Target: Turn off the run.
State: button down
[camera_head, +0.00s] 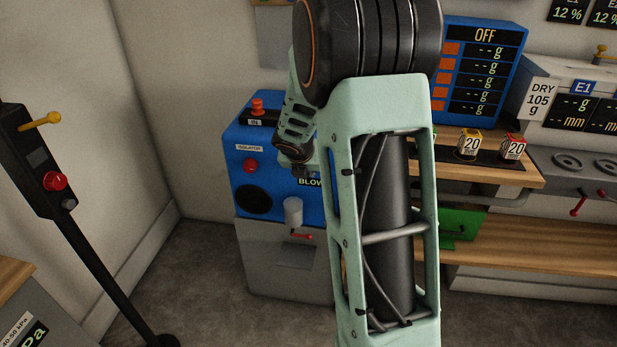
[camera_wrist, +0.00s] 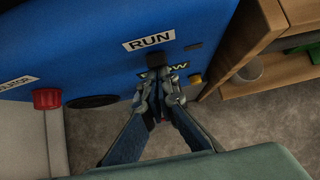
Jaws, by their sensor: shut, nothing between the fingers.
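The blue machine (camera_head: 238,136) stands against the wall on a grey base in the head view. Its front carries a RUN label (camera_wrist: 148,41) and a BLOW label (camera_head: 311,182), partly covered by fingertips in the wrist view. My gripper (camera_wrist: 160,84) is shut and empty, its fingertips close to the blue panel just below the RUN label. I cannot tell whether they touch it. A dark control beside the BLOW label (camera_wrist: 158,60) is mostly hidden behind the fingertips, so its position does not show.
A red isolator knob (camera_wrist: 46,99) and a dark round opening (camera_wrist: 92,101) are left of my gripper. A small yellow part (camera_wrist: 195,79) is close on the right. A wooden shelf unit (camera_wrist: 240,48) stands further right. A post with a red knob (camera_head: 55,181) stands left.

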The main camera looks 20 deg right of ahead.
notch_tip(320, 180, up, 2)
jog(key=shift+w+d+r+p, duration=0.1)
jog(key=shift+d+p, duration=0.05)
jog(key=shift+p, duration=0.8)
